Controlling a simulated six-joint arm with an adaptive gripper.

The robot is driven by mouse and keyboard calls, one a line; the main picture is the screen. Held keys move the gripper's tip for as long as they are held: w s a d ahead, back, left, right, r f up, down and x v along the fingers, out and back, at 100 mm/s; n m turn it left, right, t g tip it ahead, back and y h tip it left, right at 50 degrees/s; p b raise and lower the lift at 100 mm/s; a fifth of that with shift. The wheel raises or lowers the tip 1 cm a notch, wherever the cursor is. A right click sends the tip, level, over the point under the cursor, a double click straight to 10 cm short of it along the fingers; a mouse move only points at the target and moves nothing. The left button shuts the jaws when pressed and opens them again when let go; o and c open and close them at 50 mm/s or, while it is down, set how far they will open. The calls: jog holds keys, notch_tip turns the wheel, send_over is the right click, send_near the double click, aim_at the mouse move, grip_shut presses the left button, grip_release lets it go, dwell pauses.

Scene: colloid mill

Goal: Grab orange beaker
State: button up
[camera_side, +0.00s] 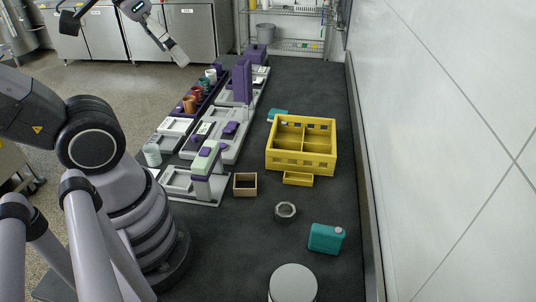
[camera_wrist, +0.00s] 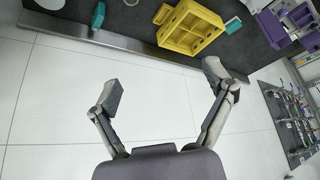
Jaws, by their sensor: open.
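An orange beaker (camera_side: 189,104) stands upright in a purple rack (camera_side: 181,118) on the left side of the bench in the side view. A red-brown beaker stands just behind it, with teal and other beakers farther back in the same row. My gripper (camera_side: 125,40) is open and empty, high at the top left of the side view, well apart from the beakers. In the wrist view my gripper (camera_wrist: 168,85) has its fingers spread wide over the white tiled wall. I cannot make out the orange beaker in the wrist view.
A yellow crate (camera_side: 302,162) stands mid-bench, with a small brown box (camera_side: 245,184), a metal nut (camera_side: 286,211) and a teal canister (camera_side: 326,238) nearby. A purple tower (camera_side: 242,82) rises right of the rack. A pale cup (camera_side: 152,155) stands in front. The tiled wall borders the right.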

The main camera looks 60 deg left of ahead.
jog(key=shift+a, duration=0.1)
jog(key=w+a+f+m+g+y, duration=0.3)
jog(key=w+a+f+y, duration=0.15)
jog(key=a, duration=0.45)
jog(key=w+a+f+m+g+y, duration=0.25)
jog(key=w+a, duration=0.25)
jog(key=a, duration=0.5)
jog(key=w+a+f+m+g+y, duration=0.25)
jog(key=w+a+f+y, duration=0.2)
jog(key=a, duration=0.45)
jog(key=m+t+y, duration=0.2)
jog(key=m, duration=0.8)
send_near(187, 99)
jog(key=shift+x, duration=1.05)
jog(key=x, duration=0.5)
jog(key=shift+a+f, duration=0.1)
jog(key=shift+a, duration=0.2)
